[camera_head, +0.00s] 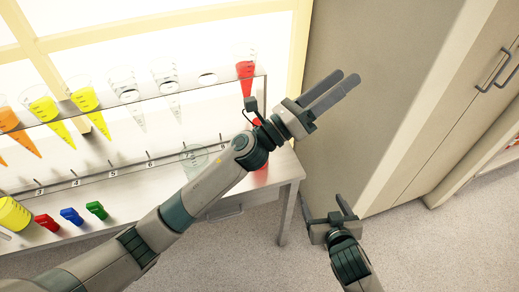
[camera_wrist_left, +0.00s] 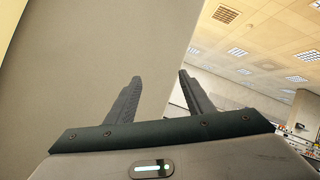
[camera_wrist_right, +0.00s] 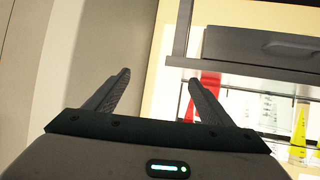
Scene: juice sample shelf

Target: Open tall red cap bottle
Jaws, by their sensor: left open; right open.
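I cannot make out a tall bottle with a red cap. A red cone-shaped container (camera_head: 245,74) hangs at the right end of the shelf in the head view. Other red surfaces beside it are partly hidden by my left arm. My left gripper (camera_head: 346,80) is open and empty, right of the shelf in front of the grey cabinet side; its fingers show in the left wrist view (camera_wrist_left: 160,76). My right gripper (camera_head: 322,198) is open and empty, lower, right of the table; its fingers show in the right wrist view (camera_wrist_right: 158,77), with a red container (camera_wrist_right: 209,92) beyond.
Yellow (camera_head: 84,98) and orange (camera_head: 14,125) cones and clear ones hang along the shelf. Small red (camera_head: 47,222), blue (camera_head: 72,215) and green (camera_head: 96,210) objects lie on the table (camera_head: 283,172). A tall cabinet (camera_head: 370,90) stands right. The floor (camera_head: 430,250) is clear.

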